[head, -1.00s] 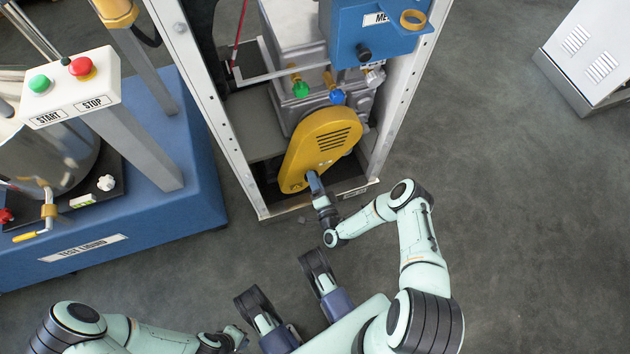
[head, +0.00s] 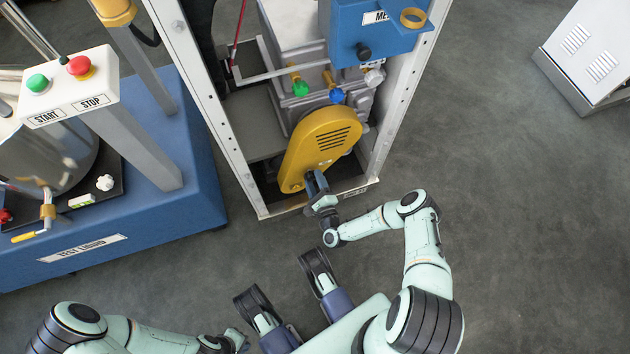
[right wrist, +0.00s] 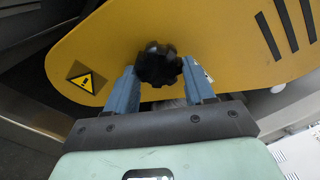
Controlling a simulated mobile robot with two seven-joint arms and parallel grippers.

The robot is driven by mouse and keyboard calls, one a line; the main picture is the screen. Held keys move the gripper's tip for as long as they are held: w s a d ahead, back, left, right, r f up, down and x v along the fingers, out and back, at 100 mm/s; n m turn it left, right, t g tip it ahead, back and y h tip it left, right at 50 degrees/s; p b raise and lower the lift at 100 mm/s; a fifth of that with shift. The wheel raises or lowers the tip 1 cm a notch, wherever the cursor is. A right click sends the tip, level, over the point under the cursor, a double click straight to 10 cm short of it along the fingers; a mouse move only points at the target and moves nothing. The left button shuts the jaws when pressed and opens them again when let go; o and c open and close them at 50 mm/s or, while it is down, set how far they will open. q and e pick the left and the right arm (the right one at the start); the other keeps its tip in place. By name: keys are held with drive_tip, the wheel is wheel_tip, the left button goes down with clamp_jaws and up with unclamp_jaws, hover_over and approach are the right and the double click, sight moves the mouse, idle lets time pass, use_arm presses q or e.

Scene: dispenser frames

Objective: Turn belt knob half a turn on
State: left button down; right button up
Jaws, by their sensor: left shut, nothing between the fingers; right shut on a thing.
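The belt knob (right wrist: 158,66) is a black lobed knob on the lower end of the yellow belt cover (head: 322,142). In the right wrist view it sits between the two blue fingers of my right gripper (right wrist: 160,86), which is shut on it. In the head view my right gripper (head: 315,184) is at the lower end of the cover and hides the knob. The fingers look turned about the knob's axis relative to the cover. My left gripper (head: 238,338) is shut and empty at the bottom of the head view, far from the knob.
The white frame's posts (head: 402,90) stand on both sides of the cover. Green (head: 300,88) and blue (head: 337,96) knobs sit above it. A blue bench (head: 195,170) with a start/stop box (head: 70,88) stands at left.

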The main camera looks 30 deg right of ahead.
drive_tip(key=m, duration=0.6)
drive_tip(key=shift+w+a+m, duration=0.15)
drive_tip(key=shift+m, duration=0.15)
drive_tip(key=m, duration=0.6)
drive_tip(key=shift+a, duration=0.1)
idle(0.3)
drive_tip(key=o, duration=1)
drive_tip(key=shift+o, duration=0.2)
drive_tip(key=shift+f, duration=0.1)
